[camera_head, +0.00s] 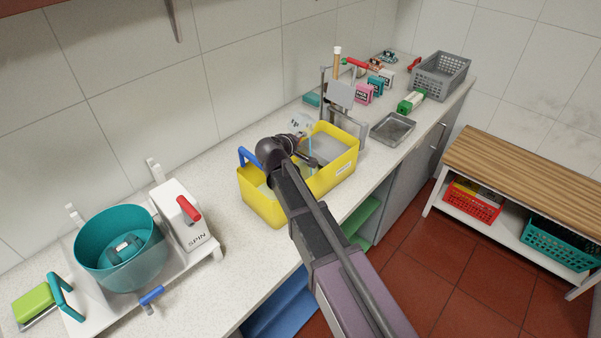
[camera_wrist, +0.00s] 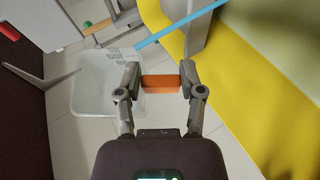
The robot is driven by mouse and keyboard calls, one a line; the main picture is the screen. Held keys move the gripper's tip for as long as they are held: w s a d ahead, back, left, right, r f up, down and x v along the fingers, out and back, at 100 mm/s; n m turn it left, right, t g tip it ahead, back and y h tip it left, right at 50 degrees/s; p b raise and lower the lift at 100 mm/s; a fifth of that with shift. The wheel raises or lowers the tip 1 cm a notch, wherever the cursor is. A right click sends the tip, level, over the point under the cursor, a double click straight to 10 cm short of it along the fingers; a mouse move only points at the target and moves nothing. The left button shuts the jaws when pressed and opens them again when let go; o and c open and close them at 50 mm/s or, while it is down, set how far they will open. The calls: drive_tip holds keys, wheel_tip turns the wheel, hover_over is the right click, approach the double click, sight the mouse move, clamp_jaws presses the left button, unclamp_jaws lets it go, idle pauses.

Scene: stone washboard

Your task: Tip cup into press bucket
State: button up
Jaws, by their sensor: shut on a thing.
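My gripper (camera_wrist: 160,80) is shut on a short orange bar, which looks like the handle (camera_wrist: 161,86) of the clear cup. The translucent cup (camera_wrist: 98,88) with grey markings lies beyond the fingers in the wrist view. In the head view the cup (camera_head: 300,121) is tilted above the yellow press bucket (camera_head: 262,208). A thin light blue strip (camera_head: 310,143), which looks like a stream of liquid, runs down from the cup's edge towards the bucket. It also shows in the wrist view (camera_wrist: 180,24). My arm hides part of the bucket's inside.
A grey press frame (camera_head: 341,95) stands at the bucket's far side. A metal tray (camera_head: 392,129), small boxes and a grey basket (camera_head: 441,76) are farther back. A teal spin tub (camera_head: 120,248) stands at the left. Counter between tub and bucket is clear.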

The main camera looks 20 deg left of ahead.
drive_tip(key=shift+w+a+r+n+h+p, duration=0.2)
drive_tip(key=shift+n+h+p, duration=0.1)
drive_tip(key=shift+p, duration=0.3)
drive_tip(key=shift+w+a+f+n+g+h+b, duration=0.15)
drive_tip(key=shift+w+a+f+n+g+b, duration=0.15)
drive_tip(key=shift+f, duration=0.2)
drive_tip(key=shift+w+a+f+n+g+h+b, duration=0.15)
drive_tip(key=shift+a+f+n+g, duration=0.1)
drive_tip(key=shift+f+g, duration=0.2)
drive_tip(key=shift+f, duration=0.3)
drive_tip(key=shift+s, duration=0.15)
drive_tip(key=shift+d+r, duration=0.1)
drive_tip(key=shift+g, duration=0.25)
